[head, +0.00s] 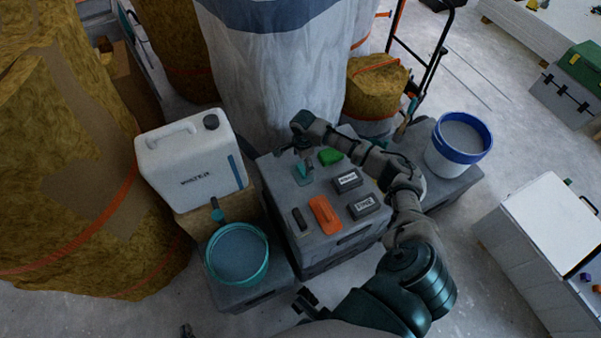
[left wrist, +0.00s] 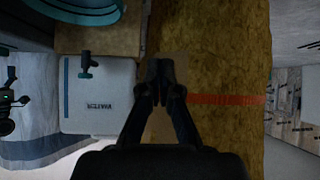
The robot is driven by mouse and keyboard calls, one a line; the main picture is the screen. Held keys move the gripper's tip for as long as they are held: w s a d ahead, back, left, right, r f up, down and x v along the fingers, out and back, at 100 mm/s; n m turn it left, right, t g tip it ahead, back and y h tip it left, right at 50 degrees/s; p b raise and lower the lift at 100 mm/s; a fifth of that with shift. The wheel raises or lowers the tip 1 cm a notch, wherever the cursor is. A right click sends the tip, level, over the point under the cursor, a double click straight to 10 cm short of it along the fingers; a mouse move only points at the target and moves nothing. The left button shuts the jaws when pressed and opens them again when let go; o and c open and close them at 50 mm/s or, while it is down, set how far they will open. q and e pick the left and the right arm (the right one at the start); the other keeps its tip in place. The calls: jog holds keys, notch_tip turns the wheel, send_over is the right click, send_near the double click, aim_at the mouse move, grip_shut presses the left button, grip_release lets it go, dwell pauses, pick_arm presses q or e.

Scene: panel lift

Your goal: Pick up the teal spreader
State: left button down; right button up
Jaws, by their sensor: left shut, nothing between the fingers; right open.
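The teal spreader (head: 304,174) lies on top of the grey crate (head: 273,186), near its far left corner. My right gripper (head: 303,154) is open, pointing down just above and behind the spreader; whether its fingers touch it I cannot tell. My left gripper shows only as a small dark tip (head: 187,330) at the bottom edge of the head view. In the left wrist view the left gripper (left wrist: 160,75) is shut and empty, in front of an insulation roll (left wrist: 215,130).
On the crate lie a green block (head: 330,156), an orange float (head: 325,214) and two dark labelled boxes (head: 348,180). A white canister (head: 192,160) and teal-rimmed bucket (head: 237,255) stand left; a blue-rimmed bucket (head: 450,165) stands right.

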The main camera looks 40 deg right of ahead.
aim_at(302, 169)
jog(key=f, duration=0.1)
jog(key=f+b, duration=0.1)
jog(key=f, duration=0.1)
jog(key=f+b, duration=0.1)
jog(key=f, duration=0.1)
jog(key=shift+s+a, duration=0.15)
jog(key=shift+a, duration=0.1)
jog(key=shift+f, duration=0.1)
pick_arm(q)
jog(key=w+d+r+t+h, duration=0.1)
jog(key=w+d+r+t, duration=0.1)
jog(key=w+r+t, duration=0.2)
jog(key=shift+w+r+t, duration=0.3)
jog(key=shift+r+t, duration=0.1)
jog(key=shift+r, duration=0.25)
jog(key=shift+d+f, duration=0.1)
pick_arm(e)
jog(key=c, duration=1.3)
jog(key=shift+o, duration=0.2)
